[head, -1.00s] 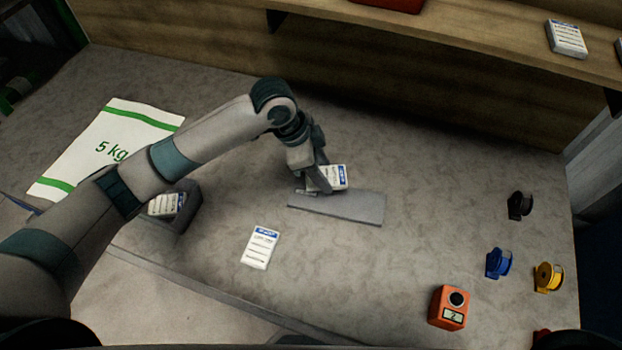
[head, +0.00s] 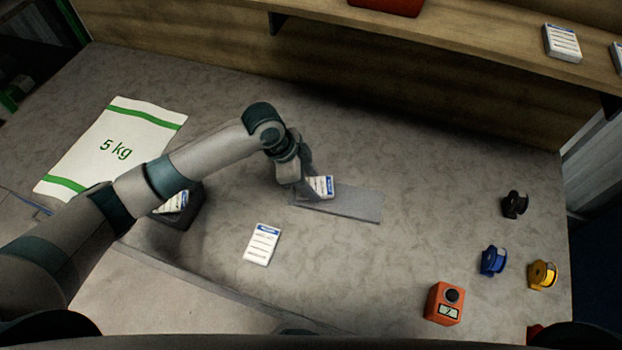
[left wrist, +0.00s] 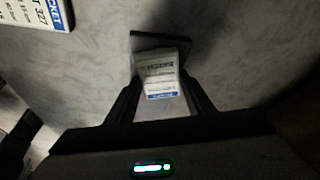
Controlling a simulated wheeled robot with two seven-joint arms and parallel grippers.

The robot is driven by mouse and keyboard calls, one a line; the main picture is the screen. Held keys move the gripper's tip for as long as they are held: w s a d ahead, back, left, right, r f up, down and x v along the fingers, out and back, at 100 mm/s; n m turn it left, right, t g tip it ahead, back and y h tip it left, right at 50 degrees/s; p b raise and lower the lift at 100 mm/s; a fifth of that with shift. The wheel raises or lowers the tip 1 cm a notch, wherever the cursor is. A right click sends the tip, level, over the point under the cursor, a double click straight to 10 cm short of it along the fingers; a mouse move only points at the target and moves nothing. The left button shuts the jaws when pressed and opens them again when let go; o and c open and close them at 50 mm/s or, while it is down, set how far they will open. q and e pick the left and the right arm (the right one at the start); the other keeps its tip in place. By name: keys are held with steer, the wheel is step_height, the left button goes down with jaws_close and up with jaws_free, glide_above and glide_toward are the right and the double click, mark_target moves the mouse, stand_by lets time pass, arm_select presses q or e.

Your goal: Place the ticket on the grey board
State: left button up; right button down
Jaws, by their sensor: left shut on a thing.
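The ticket (head: 321,186) is a small white card with a blue band. My left gripper (head: 308,194) is shut on it, over the left part of the grey board (head: 352,204). In the left wrist view the ticket (left wrist: 160,75) sits between the fingers of my left gripper (left wrist: 158,82), with the dark end of the board (left wrist: 145,40) behind it. I cannot tell whether the ticket touches the board. My right gripper is not in view.
Another ticket (head: 262,244) lies on the table in front. A dark box (head: 184,215) holds more tickets. An orange counter (head: 444,304) and black, blue and yellow tape holders (head: 515,204) stand at right.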

arm_select(q)
steer(key=shift+f, duration=0.15)
steer(key=shift+f, duration=0.15)
steer(key=o, duration=1.1)
steer(key=shift+r, duration=0.2)
steer(key=b+v, duration=0.2)
steer(key=v, duration=1)
steer(key=shift+d, duration=0.1)
